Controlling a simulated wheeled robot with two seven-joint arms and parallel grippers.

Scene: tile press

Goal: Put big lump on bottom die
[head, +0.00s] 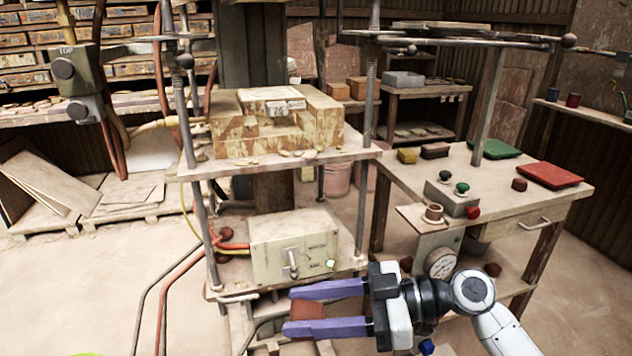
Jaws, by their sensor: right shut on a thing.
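My right gripper (325,308) reaches in from the lower right, its two purple fingers pointing left. It is shut on a reddish-brown lump (307,309) that shows between the fingers, in front of the press and below its plate. The lump's far and lower sides are hard to make out. The bottom die appears to be the stained, yellowish block assembly (235,143) on the press plate (345,156), with a paler slab (268,93) on top. My gripper is well below it and to its right. My left gripper is not in view.
Upright press rods (362,190) flank the plate. A control box with a lever (292,247) sits under it. Orange hoses (185,280) run along the left. A table (400,185) at right holds coloured lumps, a button box (452,200) and green and red pads.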

